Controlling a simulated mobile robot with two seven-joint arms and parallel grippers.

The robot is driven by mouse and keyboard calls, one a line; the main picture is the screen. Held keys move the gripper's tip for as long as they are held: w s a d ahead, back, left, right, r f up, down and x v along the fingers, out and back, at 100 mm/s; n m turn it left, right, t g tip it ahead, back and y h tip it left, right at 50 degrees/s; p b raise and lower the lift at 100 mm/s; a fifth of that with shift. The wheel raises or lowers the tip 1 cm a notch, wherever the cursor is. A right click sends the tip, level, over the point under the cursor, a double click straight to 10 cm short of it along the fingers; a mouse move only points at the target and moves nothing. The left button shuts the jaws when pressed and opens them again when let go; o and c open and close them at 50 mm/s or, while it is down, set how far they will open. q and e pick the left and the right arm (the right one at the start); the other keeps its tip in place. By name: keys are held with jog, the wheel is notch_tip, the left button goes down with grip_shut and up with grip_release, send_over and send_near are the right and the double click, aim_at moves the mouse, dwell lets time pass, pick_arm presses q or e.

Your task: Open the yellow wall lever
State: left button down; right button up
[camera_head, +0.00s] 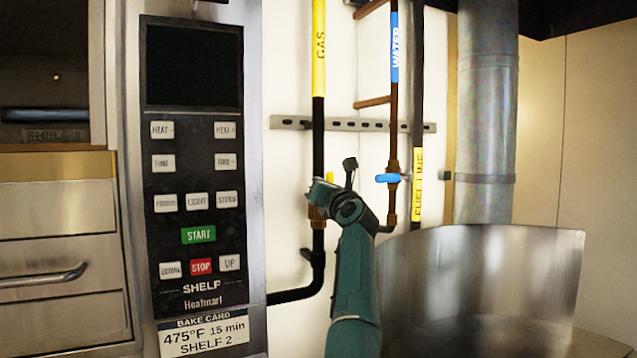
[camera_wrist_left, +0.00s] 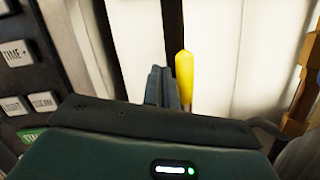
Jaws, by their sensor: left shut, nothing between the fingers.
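The yellow wall lever (camera_head: 330,175) is on the black gas pipe, and most of it is hidden behind my left gripper in the head view. In the left wrist view the yellow lever (camera_wrist_left: 185,78) points up, just right of the fingers. My left gripper (camera_wrist_left: 161,88) is shut and empty, its fingers beside the lever; I cannot tell if they touch it. In the head view the left gripper (camera_head: 322,196) is in front of the gas pipe (camera_head: 318,140). My right gripper is not in view.
A blue lever (camera_head: 387,178) on the water pipe is close to the right. The oven control panel (camera_head: 195,190) is to the left. A large metal kettle (camera_head: 490,285) stands at the lower right, with a grey flue pipe (camera_head: 487,110) behind it.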

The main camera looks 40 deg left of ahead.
pick_arm(q)
jog(key=shift+w+d+m, duration=0.1)
jog(key=shift+w+m, duration=0.15)
jog(key=shift+m, duration=0.25)
dwell(0.3)
